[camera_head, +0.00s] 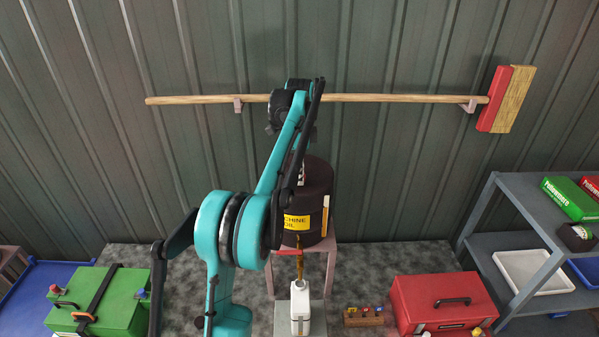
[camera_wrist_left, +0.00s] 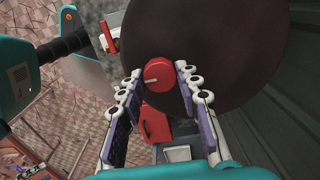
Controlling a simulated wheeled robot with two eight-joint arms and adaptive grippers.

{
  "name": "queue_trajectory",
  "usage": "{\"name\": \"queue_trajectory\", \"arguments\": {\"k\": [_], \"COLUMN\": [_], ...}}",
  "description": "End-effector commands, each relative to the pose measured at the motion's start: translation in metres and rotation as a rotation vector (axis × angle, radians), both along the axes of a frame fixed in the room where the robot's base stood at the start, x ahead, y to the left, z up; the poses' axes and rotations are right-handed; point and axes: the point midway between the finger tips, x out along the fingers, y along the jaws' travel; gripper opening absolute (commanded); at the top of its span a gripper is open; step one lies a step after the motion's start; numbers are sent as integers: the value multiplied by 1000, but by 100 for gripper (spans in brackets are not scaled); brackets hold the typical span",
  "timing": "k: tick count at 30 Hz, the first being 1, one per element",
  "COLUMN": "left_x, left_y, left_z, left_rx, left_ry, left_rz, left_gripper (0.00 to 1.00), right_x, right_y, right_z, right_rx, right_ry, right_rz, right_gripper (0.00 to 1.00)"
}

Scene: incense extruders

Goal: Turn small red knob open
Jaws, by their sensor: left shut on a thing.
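The small red knob (camera_wrist_left: 158,74) is on the dark round face of the drum (camera_wrist_left: 235,60) in the left wrist view. A pale mark on it points to the left. My left gripper (camera_wrist_left: 158,76) has one finger on each side of the knob and is shut on it. In the head view the dark drum (camera_head: 317,190) carries a yellow "MACHINE OIL" label and stands on a pinkish stand (camera_head: 331,262). My arm covers part of the drum there and hides the knob.
A white bottle (camera_head: 300,308) stands below the drum, with a thin brown streak (camera_head: 300,265) above its mouth. A red toolbox (camera_head: 430,300) and a grey shelf (camera_head: 490,225) are at the right. A green case (camera_head: 110,300) is at the left. A long-handled broom (camera_head: 400,98) hangs behind.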

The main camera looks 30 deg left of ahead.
Motion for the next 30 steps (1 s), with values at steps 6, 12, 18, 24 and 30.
{"name": "queue_trajectory", "arguments": {"k": [6, 12, 18, 24, 30], "left_x": [0, 0, 0, 0, 0], "left_y": [0, 0, 0, 0, 0], "left_z": [0, 1, 1, 1, 1], "left_rx": [0, 0, 0, 0, 0], "left_ry": [0, 0, 0, 0, 0], "left_rz": [44, 158, 333, 524, 714], "left_gripper": [4, 4, 4, 4, 4], "right_x": [0, 0, 0, 0, 0], "right_y": [0, 0, 0, 0, 0], "right_z": [1, 4, 7, 10, 12], "right_rx": [0, 0, 0, 0, 0], "right_ry": [0, 0, 0, 0, 0], "right_rz": [0, 0, 0, 0, 0], "right_gripper": [77, 77, 77, 77, 77]}}
